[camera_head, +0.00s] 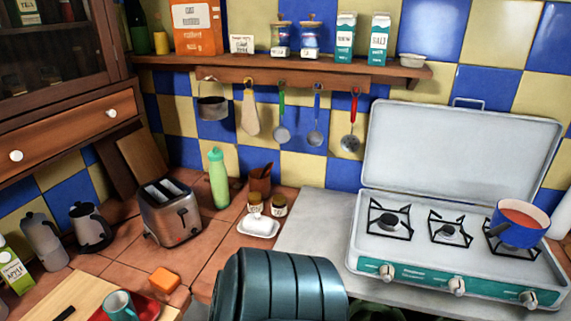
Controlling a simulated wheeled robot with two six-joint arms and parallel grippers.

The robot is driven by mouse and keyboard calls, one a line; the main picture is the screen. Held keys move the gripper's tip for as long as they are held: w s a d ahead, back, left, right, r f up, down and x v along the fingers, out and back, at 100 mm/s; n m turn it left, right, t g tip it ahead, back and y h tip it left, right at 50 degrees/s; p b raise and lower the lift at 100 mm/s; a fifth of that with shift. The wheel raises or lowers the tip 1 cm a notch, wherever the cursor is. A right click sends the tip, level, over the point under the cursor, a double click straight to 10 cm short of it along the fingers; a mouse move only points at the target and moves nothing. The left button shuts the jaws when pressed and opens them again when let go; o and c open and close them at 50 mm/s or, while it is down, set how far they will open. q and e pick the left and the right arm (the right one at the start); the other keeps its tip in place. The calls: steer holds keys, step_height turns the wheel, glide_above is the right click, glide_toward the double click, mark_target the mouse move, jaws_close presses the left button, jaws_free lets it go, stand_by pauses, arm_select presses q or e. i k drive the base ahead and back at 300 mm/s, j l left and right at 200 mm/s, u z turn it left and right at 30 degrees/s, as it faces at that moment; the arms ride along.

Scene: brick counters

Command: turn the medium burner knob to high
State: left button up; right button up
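A white camping stove (340,250) with its lid (460,150) raised stands on the counter at the right. Its teal front panel has three white knobs: a left knob (387,272), a middle knob (457,286) and a right knob (528,298). Above them are a left burner (390,222), a middle burner (449,231) and a right burner (500,247). A blue pot (518,234) with reddish contents sits over the right burner and hides part of it. I cannot read the knob settings or tell which burner is the medium one. Neither gripper shows.
Grey counter (310,225) left of the stove is clear. A butter dish (258,226), small jars (279,206), a green bottle (218,178) and a toaster (170,211) stand farther left. Utensils hang under the shelf (300,75). An orange block (164,280) lies at lower left.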

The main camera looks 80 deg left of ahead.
mark_target(526, 297)
steer(key=u, duration=1.5)
steer(key=z, duration=0.3)
